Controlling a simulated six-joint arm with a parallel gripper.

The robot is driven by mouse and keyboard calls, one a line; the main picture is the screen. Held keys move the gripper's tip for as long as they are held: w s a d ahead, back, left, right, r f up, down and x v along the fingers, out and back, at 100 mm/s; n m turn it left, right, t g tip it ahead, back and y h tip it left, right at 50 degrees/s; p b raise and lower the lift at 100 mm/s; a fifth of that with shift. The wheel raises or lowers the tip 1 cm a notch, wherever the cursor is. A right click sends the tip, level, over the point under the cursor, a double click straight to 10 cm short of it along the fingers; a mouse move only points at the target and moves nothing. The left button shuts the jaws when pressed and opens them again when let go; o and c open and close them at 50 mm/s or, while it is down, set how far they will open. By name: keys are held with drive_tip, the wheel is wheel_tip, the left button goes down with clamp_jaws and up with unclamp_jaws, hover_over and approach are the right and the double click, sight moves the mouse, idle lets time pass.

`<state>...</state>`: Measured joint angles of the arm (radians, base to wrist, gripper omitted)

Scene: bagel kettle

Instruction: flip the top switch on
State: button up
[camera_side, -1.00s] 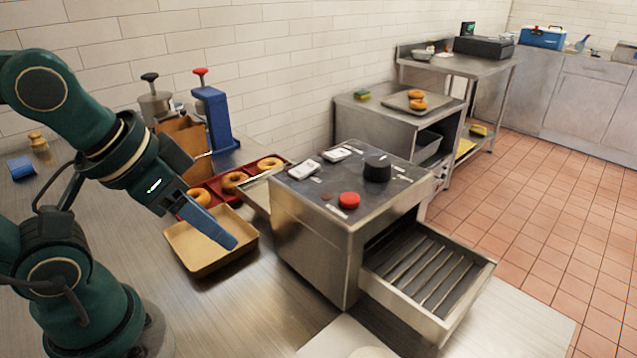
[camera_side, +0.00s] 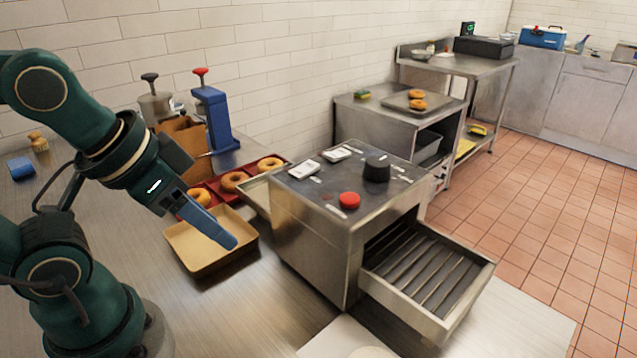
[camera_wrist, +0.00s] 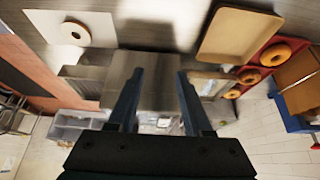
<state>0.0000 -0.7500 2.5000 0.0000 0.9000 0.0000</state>
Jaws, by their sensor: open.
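A steel machine (camera_side: 310,245) stands in the middle of the side view. Its dark top panel carries two white switches, a nearer one (camera_side: 304,169) and a farther one (camera_side: 337,154). I cannot tell from their faces whether either is on. My gripper (camera_side: 230,241) is left of the machine, above a tan tray (camera_side: 185,258), apart from the switches. Its blue fingers point down to the right. In the wrist view my gripper (camera_wrist: 160,74) is open and empty, with the machine's steel side (camera_wrist: 157,92) beyond the fingers. The switches are too small there to make out.
The panel also holds a black knob (camera_side: 377,168) and a red button (camera_side: 349,200). A slatted steel drawer (camera_side: 425,272) juts out at the machine's right. A red tray (camera_side: 211,187) with bagels and a blue press (camera_side: 213,118) stand behind the tan tray.

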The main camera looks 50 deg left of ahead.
drive_tip(key=shift+c, duration=0.3)
drive_tip(key=c, duration=0.5)
drive_tip(key=shift+s+f, duration=0.1)
drive_tip(key=shift+s, duration=0.2)
clamp_jaws()
drive_tip(key=w+r, duration=0.3)
drive_tip(key=r, duration=0.5)
drive_tip(key=w+r, duration=0.3)
drive_tip(key=r, duration=0.4)
drive_tip(key=w+a+r+g, duration=0.1)
drive_tip(key=w+a, duration=0.1)
drive_tip(key=w, duration=0.6)
drive_tip(key=shift+w+r+g, duration=0.25)
drive_tip(key=shift+r+g, duration=0.15)
drive_tip(key=shift+a, duration=0.1)
